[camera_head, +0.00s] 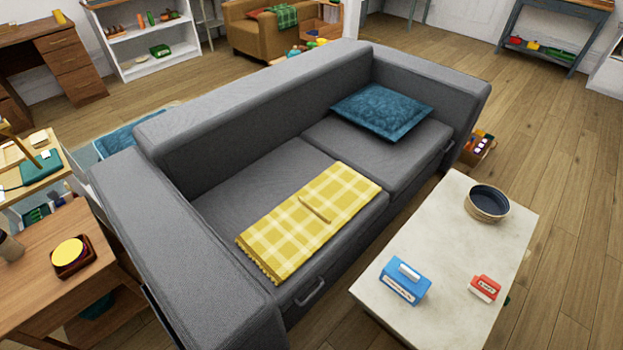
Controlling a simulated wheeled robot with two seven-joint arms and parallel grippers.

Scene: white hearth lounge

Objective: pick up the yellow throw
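The yellow throw (297,232) is a folded, plaid cloth with pale lines and a fringe at its near left end. It lies flat on the left seat cushion of the grey sofa (200,290), close to the seat's front edge. A small thin yellowish-brown strip (316,209) lies on top of the throw, near its middle. Neither of my grippers shows in the head view.
A pale coffee table (420,322) stands in front of the sofa, with a dark round bowl (487,202), a blue box (404,282) and a red box (485,288) on it. A teal pillow (382,110) lies on the right seat. A wooden side table (45,285) stands left of the sofa. Wood floor (560,150) is open at right.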

